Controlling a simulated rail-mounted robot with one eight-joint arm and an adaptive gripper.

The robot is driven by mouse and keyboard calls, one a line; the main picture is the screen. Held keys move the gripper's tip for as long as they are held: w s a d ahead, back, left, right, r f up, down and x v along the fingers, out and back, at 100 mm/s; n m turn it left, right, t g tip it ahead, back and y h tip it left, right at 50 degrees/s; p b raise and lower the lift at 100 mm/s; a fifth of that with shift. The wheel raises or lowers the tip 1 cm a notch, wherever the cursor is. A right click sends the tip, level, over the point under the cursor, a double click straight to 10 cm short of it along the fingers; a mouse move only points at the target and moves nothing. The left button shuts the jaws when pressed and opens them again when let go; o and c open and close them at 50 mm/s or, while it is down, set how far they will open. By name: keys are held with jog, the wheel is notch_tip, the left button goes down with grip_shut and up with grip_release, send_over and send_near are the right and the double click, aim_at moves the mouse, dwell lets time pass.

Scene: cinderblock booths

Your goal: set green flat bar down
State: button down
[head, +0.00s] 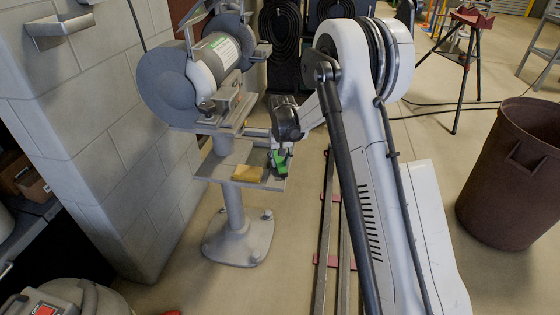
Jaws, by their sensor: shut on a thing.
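The green flat bar (276,161) shows as a small bright green piece at the right end of the grinder stand's grey tray (215,165). My gripper (283,152) is at that same end of the tray and is shut on the green bar. My arm comes down to it from the right. The fingers are small and partly hidden, and I cannot tell whether the bar touches the tray.
A yellow block (249,173) lies on the tray's front edge, left of the bar. The bench grinder (190,75) stands above the tray, beside a cinderblock wall (85,110). A brown bin (512,170) stands at the right. My rail runs along the floor.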

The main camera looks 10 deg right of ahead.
aim_at(281, 165)
jog(key=c, duration=1.3)
grip_release()
jog(key=s+r+p, duration=0.1)
jog(key=s+r, duration=0.3)
jog(key=r, duration=0.4)
jog(key=s+r+t+p, duration=0.1)
jog(key=s+r, duration=0.2)
jog(key=r, duration=0.5)
jog(key=s+r+p, duration=0.1)
jog(key=s+r, duration=0.3)
jog(key=r, duration=0.5)
jog(key=s+r+t+p, duration=0.25)
jog(key=s+r, duration=0.35)
jog(key=s, duration=0.5)
jog(key=s+r+t+p, duration=0.1)
jog(key=s+r+p, duration=0.2)
jog(key=s+r, duration=0.5)
jog(key=shift+t, duration=0.65)
jog(key=s+f, duration=0.1)
jog(key=s, duration=0.3)
jog(key=s+f+p, duration=0.1)
jog(key=s, duration=0.3)
jog(key=s+f+p, duration=0.1)
jog(key=s, duration=0.4)
jog(key=shift+s+f, duration=0.1)
jog(key=shift+f, duration=0.05)
